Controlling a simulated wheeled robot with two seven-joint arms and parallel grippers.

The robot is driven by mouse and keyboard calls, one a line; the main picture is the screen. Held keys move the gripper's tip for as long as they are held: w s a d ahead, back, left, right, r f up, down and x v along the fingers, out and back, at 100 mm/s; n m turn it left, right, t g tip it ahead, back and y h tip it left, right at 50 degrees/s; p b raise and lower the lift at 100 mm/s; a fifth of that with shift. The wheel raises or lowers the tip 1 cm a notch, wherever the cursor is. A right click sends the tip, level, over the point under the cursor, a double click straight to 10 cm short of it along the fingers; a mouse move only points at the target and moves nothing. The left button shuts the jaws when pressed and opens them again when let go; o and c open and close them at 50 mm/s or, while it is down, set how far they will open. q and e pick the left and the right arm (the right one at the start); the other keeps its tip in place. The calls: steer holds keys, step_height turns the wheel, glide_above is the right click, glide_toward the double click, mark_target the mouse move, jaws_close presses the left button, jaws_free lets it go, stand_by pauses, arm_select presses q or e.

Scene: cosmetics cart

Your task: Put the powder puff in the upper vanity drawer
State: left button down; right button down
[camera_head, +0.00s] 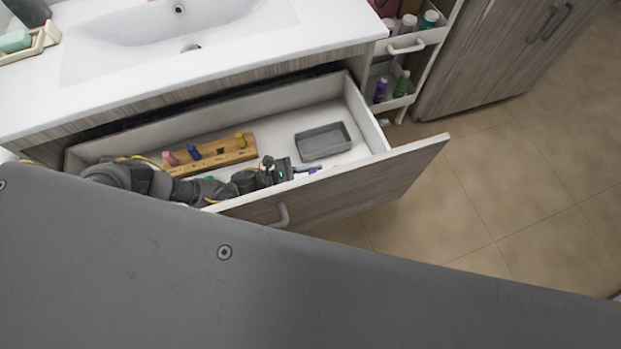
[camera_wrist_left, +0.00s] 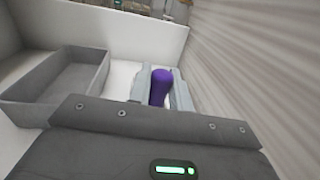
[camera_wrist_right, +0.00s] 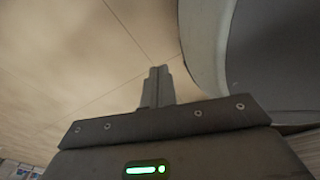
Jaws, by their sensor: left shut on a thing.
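The vanity drawer (camera_head: 330,198) under the sink stands open. My left gripper (camera_head: 292,172) is over the drawer's front part, close to the inside of its front panel. It is shut on a purple rounded object (camera_wrist_left: 160,87), seen between the fingers in the left wrist view; I cannot tell if this is the powder puff. In the head view only a bit of purple (camera_head: 313,171) shows at the fingertips. My right gripper (camera_wrist_right: 157,87) has its fingers together with nothing between them, above the floor. It is not visible in the head view.
In the drawer are a grey open tray (camera_head: 323,142) and a wooden holder (camera_head: 212,156) with pink, blue and yellow pegs. A white cart (camera_head: 405,46) with bottles stands right of the vanity. A sink (camera_head: 180,30) is above. The floor at right is clear.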

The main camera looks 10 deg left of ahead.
arm_select(q)
steer(key=shift+s+a+f, duration=0.15)
steer(key=shift+f, duration=0.2)
step_height(320, 180, down, 3)
steer(key=shift+s+a+r+b, duration=0.1)
steer(key=shift+a+r+b, duration=0.1)
steer(key=shift+b, duration=0.4)
steer(key=shift+f, duration=0.55)
steer(key=c, duration=1.3)
jaws_free()
arm_select(e)
steer(key=shift+w+d+f, duration=0.15)
steer(key=shift+d+f, duration=0.4)
steer(key=shift+f, duration=0.1)
